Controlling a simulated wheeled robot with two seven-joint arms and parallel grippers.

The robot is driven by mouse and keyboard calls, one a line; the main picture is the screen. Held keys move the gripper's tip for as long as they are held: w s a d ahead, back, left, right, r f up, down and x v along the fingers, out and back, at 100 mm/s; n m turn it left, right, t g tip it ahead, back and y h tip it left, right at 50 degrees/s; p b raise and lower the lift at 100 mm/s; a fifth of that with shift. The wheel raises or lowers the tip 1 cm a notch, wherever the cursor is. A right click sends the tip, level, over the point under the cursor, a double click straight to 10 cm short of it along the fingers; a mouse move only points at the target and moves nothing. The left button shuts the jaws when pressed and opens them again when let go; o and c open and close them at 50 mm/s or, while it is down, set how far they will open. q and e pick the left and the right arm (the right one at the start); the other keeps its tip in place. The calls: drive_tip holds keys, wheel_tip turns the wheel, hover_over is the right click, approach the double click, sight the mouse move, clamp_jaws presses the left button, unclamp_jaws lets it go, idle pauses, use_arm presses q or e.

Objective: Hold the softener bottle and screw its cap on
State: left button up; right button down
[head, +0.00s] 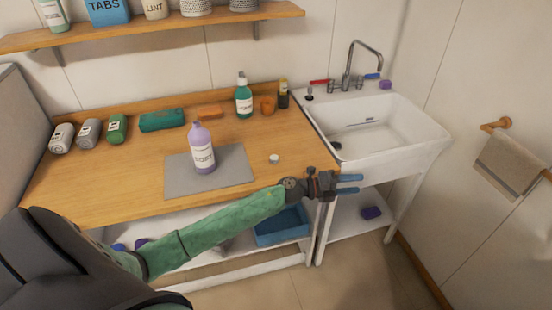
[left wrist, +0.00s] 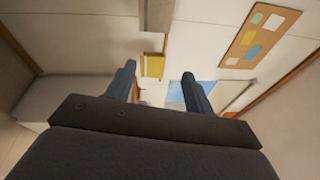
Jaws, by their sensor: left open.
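The softener bottle (head: 202,150) is purple with a white label and stands upright on a grey mat (head: 236,164) on the wooden counter. A small white cap (head: 274,158) lies on the counter to the right of the mat, apart from the bottle. My left gripper (head: 352,184) is open and empty in front of the counter's right end, to the right of the cap and below the sink's front left corner. Its two fingers (left wrist: 160,85) also show apart in the left wrist view, with nothing between them. My right gripper is not in view.
A white sink (head: 390,140) stands right of the counter. A green pump bottle (head: 243,98), an orange cup (head: 268,105) and a dark bottle (head: 283,96) stand at the back. Several rolled items and a teal pack (head: 162,120) lie at the back left. A shelf (head: 150,32) hangs above.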

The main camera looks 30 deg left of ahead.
use_arm(q)
drive_tip(key=m+g, duration=0.5)
wheel_tip(320, 180, up, 5)
drive_tip(key=m+g+y, duration=0.6)
drive_tip(key=y, duration=0.9)
hover_over(274, 157)
drive_tip(key=shift+d+f, duration=0.15)
drive_tip(key=shift+d, duration=0.2)
drive_tip(key=shift+a+r, duration=0.2)
drive_tip(key=shift+a, duration=0.2)
drive_tip(key=shift+f, duration=0.2)
drive_tip(key=shift+s+f+p, duration=0.1)
drive_tip(key=shift+f+p, duration=0.4)
drive_tip(key=shift+f, duration=0.65)
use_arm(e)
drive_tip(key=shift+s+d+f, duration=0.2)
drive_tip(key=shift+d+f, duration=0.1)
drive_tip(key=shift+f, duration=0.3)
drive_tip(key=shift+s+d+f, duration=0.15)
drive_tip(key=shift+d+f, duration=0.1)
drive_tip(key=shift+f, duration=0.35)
